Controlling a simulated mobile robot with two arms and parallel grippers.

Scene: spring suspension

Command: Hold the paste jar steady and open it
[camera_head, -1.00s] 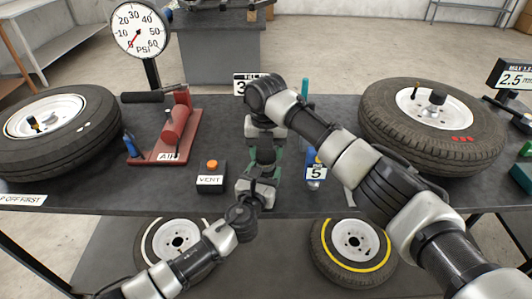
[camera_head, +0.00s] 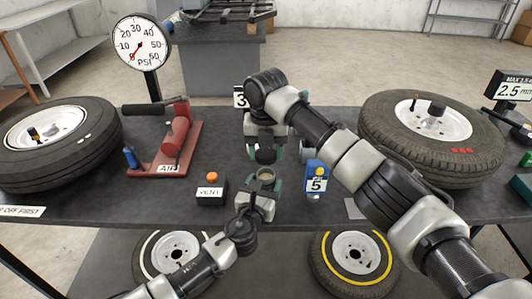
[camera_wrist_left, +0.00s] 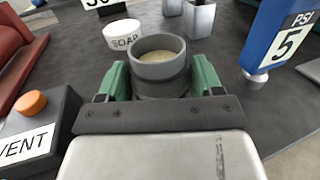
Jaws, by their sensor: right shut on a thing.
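The paste jar (camera_wrist_left: 160,68) is a grey cylinder, open at the top with pale paste inside. It stands upright between the green fingers of my left gripper (camera_wrist_left: 160,82), which are shut on its sides. In the head view the jar's open mouth (camera_head: 266,174) shows just below my right gripper (camera_head: 265,152). The right gripper points down and is shut on the dark lid (camera_head: 265,156), held apart from the jar and above it. The right gripper and lid do not show in the left wrist view.
The VENT box (camera_head: 210,188) with an orange button stands left of the jar. A blue gauge (camera_head: 316,178) marked 5 stands to the right. A white SOAP pot (camera_wrist_left: 122,35) stands behind the jar. Tyres (camera_head: 50,140) (camera_head: 430,135) flank the bench; a red air pump (camera_head: 175,145) is left.

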